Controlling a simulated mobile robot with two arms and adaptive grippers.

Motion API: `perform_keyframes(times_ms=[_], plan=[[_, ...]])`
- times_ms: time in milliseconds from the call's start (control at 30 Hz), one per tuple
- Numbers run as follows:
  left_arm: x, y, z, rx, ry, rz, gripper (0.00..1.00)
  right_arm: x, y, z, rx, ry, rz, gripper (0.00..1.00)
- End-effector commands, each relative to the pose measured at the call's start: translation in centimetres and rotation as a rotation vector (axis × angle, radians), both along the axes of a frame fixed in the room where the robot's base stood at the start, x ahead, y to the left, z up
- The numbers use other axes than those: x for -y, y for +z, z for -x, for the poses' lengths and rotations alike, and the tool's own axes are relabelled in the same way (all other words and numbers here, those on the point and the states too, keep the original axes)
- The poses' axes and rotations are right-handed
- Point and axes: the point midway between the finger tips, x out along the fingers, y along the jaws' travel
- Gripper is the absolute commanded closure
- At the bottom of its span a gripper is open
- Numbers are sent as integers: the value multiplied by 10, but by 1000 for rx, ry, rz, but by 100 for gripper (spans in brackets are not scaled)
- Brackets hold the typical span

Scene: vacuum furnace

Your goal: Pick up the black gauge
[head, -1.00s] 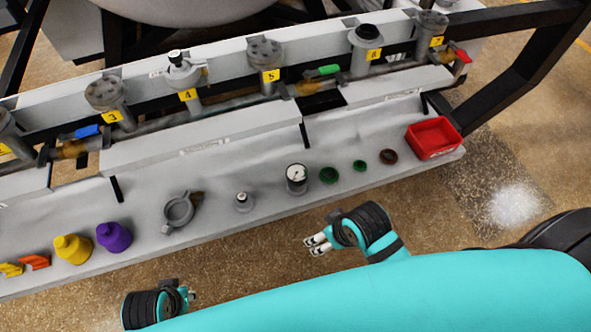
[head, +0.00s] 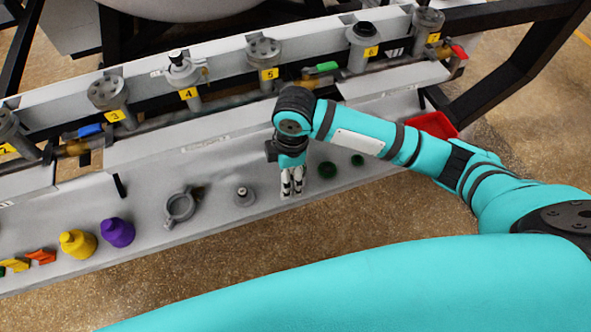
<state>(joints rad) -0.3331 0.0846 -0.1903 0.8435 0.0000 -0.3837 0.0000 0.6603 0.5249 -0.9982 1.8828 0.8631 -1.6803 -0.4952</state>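The black gauge, with its round white dial, is now hidden behind my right gripper (head: 292,186), so I cannot place it exactly. My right arm reaches in from the right, and its gripper points down over the bench shelf (head: 225,222) where the gauge stood. Its fingers look slightly apart, but I cannot tell whether they touch or hold the gauge. My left gripper is out of view.
A small grey fitting (head: 243,196) and a grey clamp ring (head: 180,207) lie left of the gripper. Numbered valve ports (head: 265,62) line the back.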

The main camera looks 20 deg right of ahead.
Motion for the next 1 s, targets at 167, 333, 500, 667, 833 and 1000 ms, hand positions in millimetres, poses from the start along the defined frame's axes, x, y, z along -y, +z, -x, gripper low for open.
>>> perform_keyframes(times_ms=[167,333,500,667,833,1000], plan=[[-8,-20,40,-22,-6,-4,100,29,10,-21,-23,52,85,22],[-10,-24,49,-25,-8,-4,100,35,4,-24,-35,61,102,22],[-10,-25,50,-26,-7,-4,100,34,-14,-24,-35,62,101,22],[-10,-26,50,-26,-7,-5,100,34,-36,-26,-35,61,101,22],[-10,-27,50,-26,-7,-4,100,33,-59,-26,-33,61,101,22],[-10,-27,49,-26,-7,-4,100,33,-63,-27,-30,62,99,22]])
